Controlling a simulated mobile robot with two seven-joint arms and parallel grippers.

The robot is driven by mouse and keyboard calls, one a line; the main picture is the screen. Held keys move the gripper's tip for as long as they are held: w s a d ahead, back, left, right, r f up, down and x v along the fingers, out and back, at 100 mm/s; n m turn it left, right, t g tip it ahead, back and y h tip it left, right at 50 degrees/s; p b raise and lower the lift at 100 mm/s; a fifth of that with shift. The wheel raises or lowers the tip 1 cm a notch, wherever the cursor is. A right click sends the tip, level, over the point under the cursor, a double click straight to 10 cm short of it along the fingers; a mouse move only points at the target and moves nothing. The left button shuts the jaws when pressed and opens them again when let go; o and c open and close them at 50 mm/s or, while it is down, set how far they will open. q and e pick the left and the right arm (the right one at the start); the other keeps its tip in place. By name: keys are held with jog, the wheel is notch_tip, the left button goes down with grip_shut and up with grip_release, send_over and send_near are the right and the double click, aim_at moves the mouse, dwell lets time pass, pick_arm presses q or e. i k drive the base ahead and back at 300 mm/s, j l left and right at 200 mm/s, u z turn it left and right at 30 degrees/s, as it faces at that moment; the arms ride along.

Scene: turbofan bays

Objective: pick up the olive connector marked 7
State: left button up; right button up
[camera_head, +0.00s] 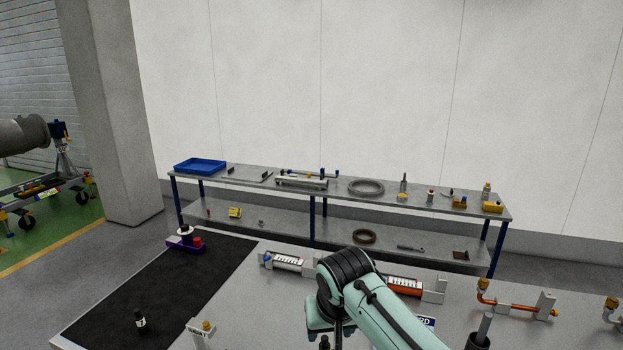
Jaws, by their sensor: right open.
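A small dark, upright cylinder with a pale label (140,321) stands on the black mat (190,290) at the lower left. It may be the olive connector, but its colour and number are too small to tell. My right arm comes in from the lower right, and its gripper (327,341) points down over the grey table, right of the mat and well apart from that cylinder. The right gripper is open, partly hidden by its own wrist and cut by the lower edge. My left gripper is not in view.
A purple holder (186,242) with red and dark parts stands at the mat's far end. A white stand (203,336) is beside the mat. Fixtures with a silver cylinder (288,261) and orange pipes (510,306) line the table. A shelf bench (335,191) stands behind.

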aim_at(142, 328)
jog(key=k+j, duration=0.2)
jog(key=j, duration=0.2)
jog(key=k+j, duration=0.2)
jog(key=j, duration=0.2)
jog(key=k+j, duration=0.2)
jog(key=j, duration=0.15)
